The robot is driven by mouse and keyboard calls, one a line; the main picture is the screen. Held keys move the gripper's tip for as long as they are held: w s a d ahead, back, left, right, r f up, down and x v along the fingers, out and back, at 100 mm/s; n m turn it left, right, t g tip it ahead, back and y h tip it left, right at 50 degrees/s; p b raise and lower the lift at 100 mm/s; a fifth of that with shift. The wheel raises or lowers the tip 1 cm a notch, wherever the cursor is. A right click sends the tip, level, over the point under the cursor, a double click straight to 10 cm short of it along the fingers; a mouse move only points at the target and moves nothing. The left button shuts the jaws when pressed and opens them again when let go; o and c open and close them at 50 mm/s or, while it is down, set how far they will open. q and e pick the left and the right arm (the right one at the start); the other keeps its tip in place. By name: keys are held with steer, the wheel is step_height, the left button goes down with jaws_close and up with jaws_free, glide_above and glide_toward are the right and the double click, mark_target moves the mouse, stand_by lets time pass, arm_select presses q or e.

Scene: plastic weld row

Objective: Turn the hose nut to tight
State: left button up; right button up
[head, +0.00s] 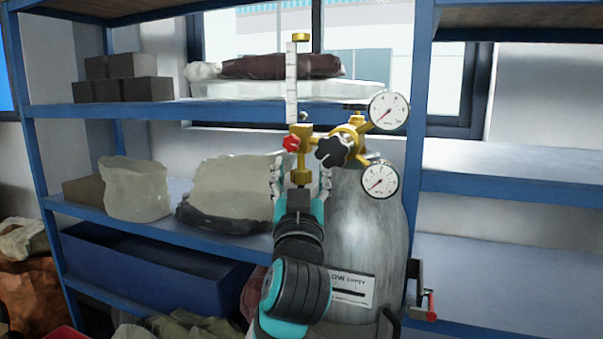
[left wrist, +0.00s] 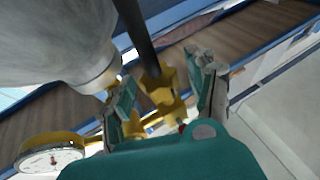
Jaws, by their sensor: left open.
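The hose nut (head: 300,177) is a brass nut at the bottom of the flowmeter, under the red knob (head: 291,143). In the left wrist view the brass nut (left wrist: 157,84) sits between my fingers, with a dark hose (left wrist: 136,35) running from it. My left gripper (head: 300,184) comes from below, its fingers on either side of the nut. It is open; the left wrist view also shows the gripper (left wrist: 165,92) with gaps beside the nut. The regulator (head: 355,127) carries a black knob (head: 333,151) and two gauges. My right gripper is not in view.
A grey gas cylinder (head: 365,240) stands close behind and right of my left arm. An upper gauge (head: 389,110) and lower gauge (head: 380,180) stick out right. Blue shelving (head: 200,109) with bags and blocks stands behind. The right shelves (head: 510,174) are bare.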

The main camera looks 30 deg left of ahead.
arm_select(q)
steer(key=c, duration=0.3)
jaws_close()
steer(key=shift+w+f+n+g+y+b, duration=0.1)
steer(key=shift+f+n+g+y+b, duration=0.1)
steer(key=shift+n+g+y+b, duration=1)
steer(key=shift+r+n+g+y, duration=0.2)
steer(key=shift+n+g+y, duration=0.3)
steer(key=shift+y, duration=0.6)
steer(key=shift+o, duration=1.5)
jaws_free()
steer(key=v, duration=1.2)
